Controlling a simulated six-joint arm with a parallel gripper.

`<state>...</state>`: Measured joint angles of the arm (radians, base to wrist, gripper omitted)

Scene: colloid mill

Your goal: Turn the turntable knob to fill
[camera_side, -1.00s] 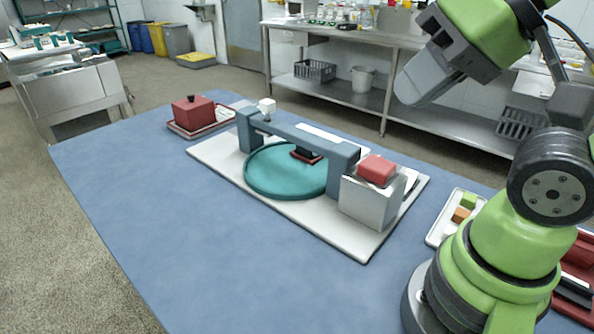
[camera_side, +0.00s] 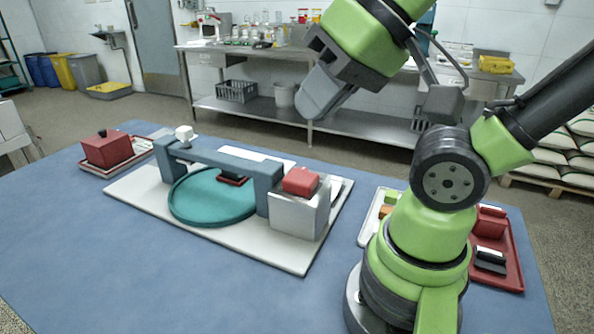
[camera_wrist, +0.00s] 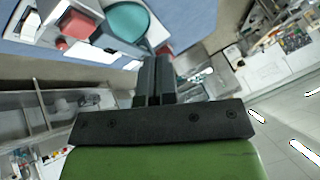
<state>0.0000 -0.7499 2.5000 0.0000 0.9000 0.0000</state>
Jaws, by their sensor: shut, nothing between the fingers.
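The teal turntable (camera_side: 212,196) lies flat on a pale base plate (camera_side: 135,195), under a blue-grey bridge (camera_side: 215,160). A white knob-like piece (camera_side: 186,134) stands at the bridge's left end. A grey box (camera_side: 298,215) with a red block (camera_side: 300,181) on top stands at its right end. I cannot tell which of these is the turntable knob, and no fill marking is readable. My gripper (camera_side: 318,105) is raised above and behind the machine, apart from it. In the wrist view its fingers (camera_wrist: 154,75) are together and empty; the turntable (camera_wrist: 127,20) shows beyond.
A red lidded box (camera_side: 107,149) sits on a tray at the table's far left. A white tray with small blocks (camera_side: 388,210) and a red tray (camera_side: 508,275) lie right of the machine, beside my arm. The blue table (camera_side: 130,270) is clear in front.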

